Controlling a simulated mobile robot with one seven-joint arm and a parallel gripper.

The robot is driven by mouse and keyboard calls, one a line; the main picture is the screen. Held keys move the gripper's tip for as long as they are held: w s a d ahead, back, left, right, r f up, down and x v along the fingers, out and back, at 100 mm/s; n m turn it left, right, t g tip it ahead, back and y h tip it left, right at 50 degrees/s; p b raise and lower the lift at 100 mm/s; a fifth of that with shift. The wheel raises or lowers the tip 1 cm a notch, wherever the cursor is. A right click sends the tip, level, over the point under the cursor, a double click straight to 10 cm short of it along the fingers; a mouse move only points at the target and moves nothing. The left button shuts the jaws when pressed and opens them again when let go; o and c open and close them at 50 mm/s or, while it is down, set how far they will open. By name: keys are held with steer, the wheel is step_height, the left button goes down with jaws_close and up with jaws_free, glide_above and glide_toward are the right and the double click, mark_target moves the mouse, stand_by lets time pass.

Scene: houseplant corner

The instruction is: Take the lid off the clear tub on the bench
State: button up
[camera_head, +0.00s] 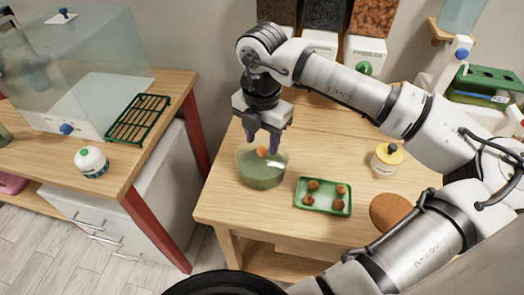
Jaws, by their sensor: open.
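The clear tub (262,180) stands on the wooden bench, with something green inside its lower part. An orange knob-like piece (262,152) shows at its top; the clear lid's edge is hard to make out. My gripper (262,144) points down over the tub. Its purple fingers are open, one on each side of the orange piece. I cannot tell whether they touch it.
A green tray (323,197) with several brown lumps sits right of the tub. A yellow-lidded jar (385,160) and a brown round mat (391,212) lie farther right. A gap separates the bench from the left table (150,120), which bears a clear tank (85,75).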

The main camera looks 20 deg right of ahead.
steer(key=shift+f, duration=1.1)
jaws_close()
steer(key=shift+r, duration=0.1)
